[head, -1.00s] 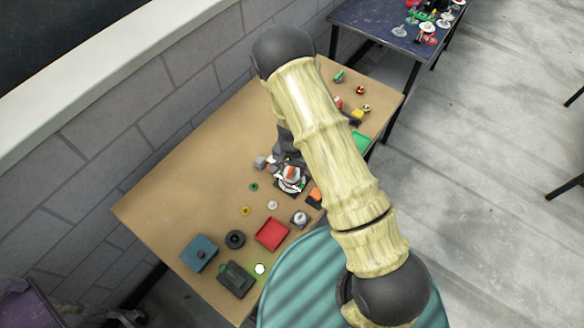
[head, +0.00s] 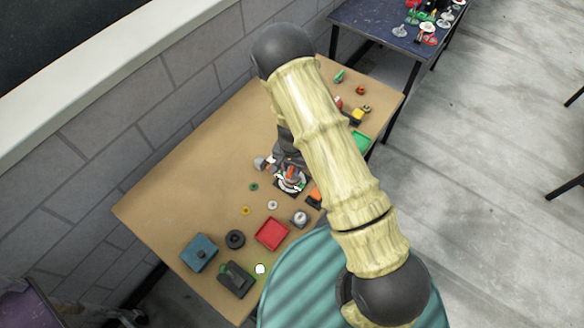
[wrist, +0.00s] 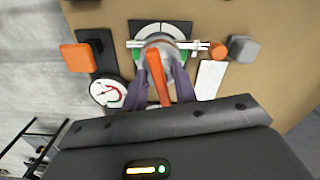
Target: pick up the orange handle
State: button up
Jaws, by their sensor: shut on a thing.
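The orange handle (wrist: 158,88) stands between the two dark fingers of my gripper (wrist: 160,80) in the wrist view. The fingers are shut on it. Behind it is a round, pale grey piece on a black and white dial plate (wrist: 148,28), partly covered by the handle and fingers. In the head view the handle shows as a small orange spot (head: 290,171) above a round black and white piece, close under my wrist. I cannot tell whether the handle is clear of the piece below it.
Near the gripper are an orange block (wrist: 77,57), a red-and-white gauge (wrist: 108,92), a grey knob (wrist: 243,48) and a white plate (wrist: 210,79). The brown table (head: 190,165) also holds a red tray (head: 271,233) and a blue box (head: 199,252). Its left part is bare.

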aim_at(291, 168)
notch_tip(291, 168, up, 10)
jog(key=shift+b, duration=0.8)
jog(key=shift+a, duration=0.1)
